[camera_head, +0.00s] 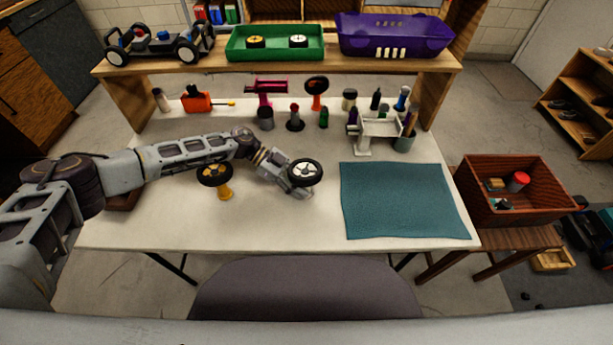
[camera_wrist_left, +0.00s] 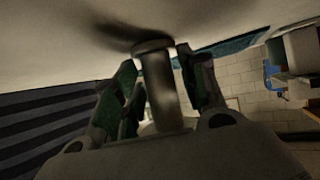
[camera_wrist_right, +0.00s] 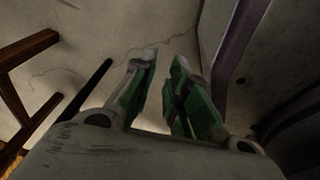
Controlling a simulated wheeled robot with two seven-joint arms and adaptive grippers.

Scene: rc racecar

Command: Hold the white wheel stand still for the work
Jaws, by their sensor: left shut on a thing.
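A dark wheel with a white hub (camera_head: 305,172) sits on top of the white wheel stand, which my left gripper (camera_head: 299,188) hides almost wholly in the head view. In the left wrist view the stand's post (camera_wrist_left: 160,90) stands between the fingers of my left gripper (camera_wrist_left: 160,75), which is shut on it. The post's wide end meets the pale table surface. My right gripper (camera_wrist_right: 165,58) shows only in its wrist view, with a gap between its fingers and nothing held. It is over the floor.
A yellow stand (camera_head: 224,192) bearing another wheel (camera_head: 214,173) is just left of my left gripper. A teal mat (camera_head: 400,202) lies to the right. Tools and bottles line the table's back, below a shelf with a green tray (camera_head: 276,55) and purple bin (camera_head: 395,47).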

